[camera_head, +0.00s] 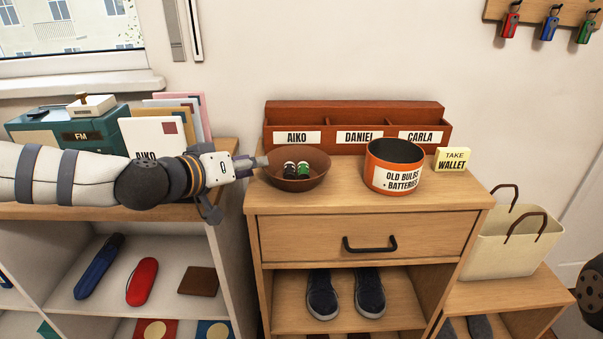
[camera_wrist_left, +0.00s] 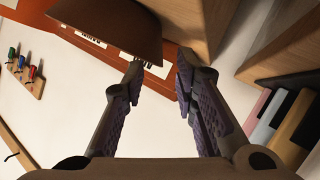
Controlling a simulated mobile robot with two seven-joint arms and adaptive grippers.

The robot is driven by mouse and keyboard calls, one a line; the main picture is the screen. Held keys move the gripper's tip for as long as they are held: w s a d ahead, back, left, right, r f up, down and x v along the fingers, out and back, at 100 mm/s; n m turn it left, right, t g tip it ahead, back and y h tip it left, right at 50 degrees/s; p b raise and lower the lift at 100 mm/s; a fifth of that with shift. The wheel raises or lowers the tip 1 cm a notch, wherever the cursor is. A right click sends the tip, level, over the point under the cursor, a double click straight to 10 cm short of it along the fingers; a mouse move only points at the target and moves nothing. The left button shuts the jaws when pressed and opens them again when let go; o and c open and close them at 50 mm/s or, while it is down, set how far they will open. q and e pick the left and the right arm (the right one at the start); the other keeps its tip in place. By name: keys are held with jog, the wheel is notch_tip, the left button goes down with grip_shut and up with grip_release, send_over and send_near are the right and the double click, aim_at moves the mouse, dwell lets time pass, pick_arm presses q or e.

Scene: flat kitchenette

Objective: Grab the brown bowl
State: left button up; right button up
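The brown bowl (camera_head: 313,182) stands upright on the wooden cabinet top, with small dark and green items (camera_head: 297,169) in it. In the left wrist view the bowl (camera_wrist_left: 122,25) shows at the upper left, past the fingertips and overlapping the left finger's tip in the picture. My left gripper (camera_head: 256,163) comes in from the left at the bowl's left rim. In the left wrist view its fingers (camera_wrist_left: 160,70) are apart with nothing held between them. Whether a finger touches the rim I cannot tell. My right gripper is not in view.
An orange pot (camera_head: 393,177) stands right of the bowl. A red-brown letter organizer (camera_head: 355,113) stands behind both. A yellow wallet sign (camera_head: 453,159) is at the right. A teal radio box (camera_head: 70,127) and envelopes (camera_head: 157,138) stand on the left shelf near my left arm.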

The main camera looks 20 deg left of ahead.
pick_arm(q)
jog(key=b+x, duration=0.1)
jog(key=x, duration=0.5)
jog(key=shift+r, duration=0.25)
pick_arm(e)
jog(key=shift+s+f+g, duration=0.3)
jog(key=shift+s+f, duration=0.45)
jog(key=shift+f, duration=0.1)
pick_arm(q)
grip_shut()
